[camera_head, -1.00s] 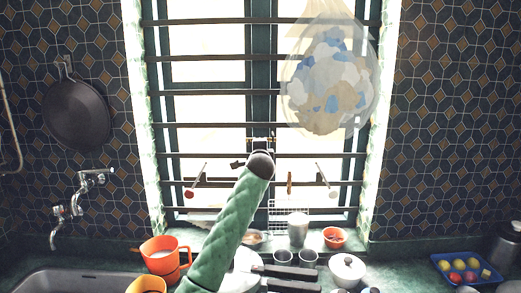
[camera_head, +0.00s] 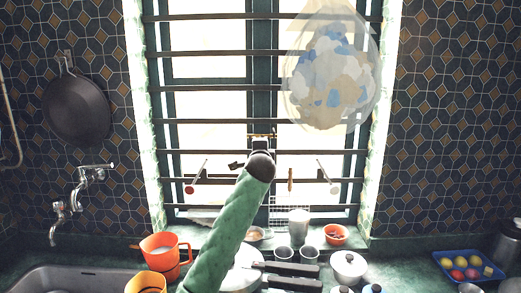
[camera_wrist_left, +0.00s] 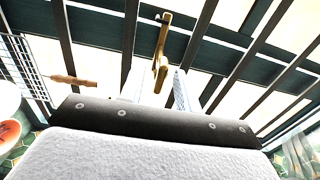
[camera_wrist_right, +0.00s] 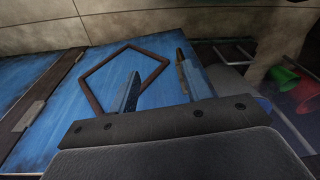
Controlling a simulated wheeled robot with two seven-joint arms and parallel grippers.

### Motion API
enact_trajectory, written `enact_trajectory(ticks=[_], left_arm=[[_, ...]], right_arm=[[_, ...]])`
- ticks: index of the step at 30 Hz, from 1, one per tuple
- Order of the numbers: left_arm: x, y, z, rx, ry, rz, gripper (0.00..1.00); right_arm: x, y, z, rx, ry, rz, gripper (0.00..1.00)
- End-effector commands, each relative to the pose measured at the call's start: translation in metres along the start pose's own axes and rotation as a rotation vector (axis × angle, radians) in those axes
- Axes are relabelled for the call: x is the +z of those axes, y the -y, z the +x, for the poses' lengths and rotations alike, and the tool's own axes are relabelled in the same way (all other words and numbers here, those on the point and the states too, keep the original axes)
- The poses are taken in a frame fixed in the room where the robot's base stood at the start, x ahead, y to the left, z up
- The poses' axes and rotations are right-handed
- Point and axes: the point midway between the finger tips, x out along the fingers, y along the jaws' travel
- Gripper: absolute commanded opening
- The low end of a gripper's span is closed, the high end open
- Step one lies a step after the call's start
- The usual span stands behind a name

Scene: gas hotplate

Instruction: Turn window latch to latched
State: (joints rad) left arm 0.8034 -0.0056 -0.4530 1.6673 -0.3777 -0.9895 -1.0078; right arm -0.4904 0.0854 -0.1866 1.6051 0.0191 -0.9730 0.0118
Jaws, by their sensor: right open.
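The window latch (camera_head: 262,135) is a small gold handle on the middle upright of the window frame. In the left wrist view the latch (camera_wrist_left: 161,45) hangs down, slightly tilted, with its lower end between my left fingertips. My left gripper (camera_wrist_left: 159,80) is open, with a finger on each side of the latch's lower end; I cannot tell if either finger touches it. In the head view my green left arm mostly hides this gripper (camera_head: 261,148). My right gripper (camera_wrist_right: 157,80) is open and empty, low over a blue surface (camera_wrist_right: 100,75), outside the head view.
Dark horizontal bars (camera_head: 205,122) cross the window in front of the latch. A clear bag (camera_head: 332,75) hangs at the upper right. A wire rack (camera_head: 283,205), cups and an orange bowl (camera_head: 336,233) stand on the sill below. A pan (camera_head: 76,108) hangs at the left.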

Motion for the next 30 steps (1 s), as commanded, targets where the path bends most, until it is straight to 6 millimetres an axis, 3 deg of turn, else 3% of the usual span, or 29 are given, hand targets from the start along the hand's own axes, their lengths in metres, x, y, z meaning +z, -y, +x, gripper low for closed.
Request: enact_trajectory(ticks=[9,22,26,30], left_arm=[[0.001,-0.001,-0.031,0.0,0.0,-0.001,0.33],[0.002,0.0,-0.034,0.001,0.001,-0.006,0.33],[0.014,0.001,-0.03,0.006,0.012,-0.063,0.33],[0.045,0.004,-0.02,0.016,0.042,-0.22,0.33]], right_arm=[[-0.009,0.006,-0.03,-0.009,0.011,0.004,0.48],[-0.011,0.006,-0.034,-0.01,0.013,0.005,0.48],[-0.011,0.006,-0.035,-0.01,0.013,0.005,0.48],[-0.011,0.006,-0.036,-0.01,0.013,0.005,0.48]])
